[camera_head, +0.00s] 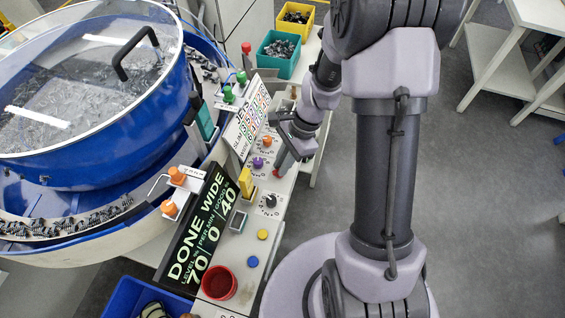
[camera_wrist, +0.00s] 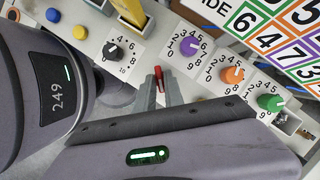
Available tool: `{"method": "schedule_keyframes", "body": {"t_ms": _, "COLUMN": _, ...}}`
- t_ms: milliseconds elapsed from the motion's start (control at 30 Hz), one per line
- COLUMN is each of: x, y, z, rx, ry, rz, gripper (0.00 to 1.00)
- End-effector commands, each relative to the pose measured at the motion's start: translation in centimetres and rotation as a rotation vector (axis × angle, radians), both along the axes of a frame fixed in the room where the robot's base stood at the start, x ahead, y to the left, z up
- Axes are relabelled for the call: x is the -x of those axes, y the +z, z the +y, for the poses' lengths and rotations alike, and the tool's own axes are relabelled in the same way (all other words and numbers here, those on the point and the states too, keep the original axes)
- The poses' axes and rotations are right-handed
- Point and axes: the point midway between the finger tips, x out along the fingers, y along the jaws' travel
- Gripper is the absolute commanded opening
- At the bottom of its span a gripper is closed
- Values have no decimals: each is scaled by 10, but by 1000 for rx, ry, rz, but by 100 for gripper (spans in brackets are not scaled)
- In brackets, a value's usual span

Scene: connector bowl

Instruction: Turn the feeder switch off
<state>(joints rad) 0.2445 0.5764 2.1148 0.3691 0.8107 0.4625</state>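In the wrist view a small red switch lever (camera_wrist: 158,73) stands up from the pale control panel (camera_wrist: 200,83), between the black knob and the purple knob. No label beside it is readable, so I cannot tell from writing that it is the feeder switch. My gripper (camera_wrist: 160,88) is open, its two grey fingers apart, one on each side of the lever's lower end. I cannot tell whether either finger touches it. In the head view my gripper (camera_head: 281,168) is low over the panel beside the purple knob, and it partly hides the lever.
The wrist view shows a black knob (camera_wrist: 112,50), a purple knob (camera_wrist: 190,46), an orange knob (camera_wrist: 232,75) and a green knob (camera_wrist: 270,103) close by. A yellow upright piece (camera_head: 246,180), display board (camera_head: 200,228) and red cup (camera_head: 219,283) stand near. The blue bowl feeder (camera_head: 95,140) is left.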

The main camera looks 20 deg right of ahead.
Motion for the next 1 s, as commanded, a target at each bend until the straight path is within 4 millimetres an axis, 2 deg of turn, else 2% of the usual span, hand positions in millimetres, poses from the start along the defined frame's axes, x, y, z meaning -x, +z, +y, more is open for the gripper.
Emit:
{"method": "schedule_keyframes", "body": {"t_ms": 367, "x": 0, "y": 1, "z": 0, "rx": 0, "ry": 9, "rz": 0, "gripper": 0}}
{"method": "schedule_keyframes", "body": {"t_ms": 567, "x": -1, "y": 1, "z": 0, "rx": -1, "ry": 74, "rz": 2, "gripper": 0}}
{"method": "schedule_keyframes", "body": {"t_ms": 1000, "x": -4, "y": 3, "z": 2, "rx": -1, "ry": 449, "rz": 2, "gripper": 0}}
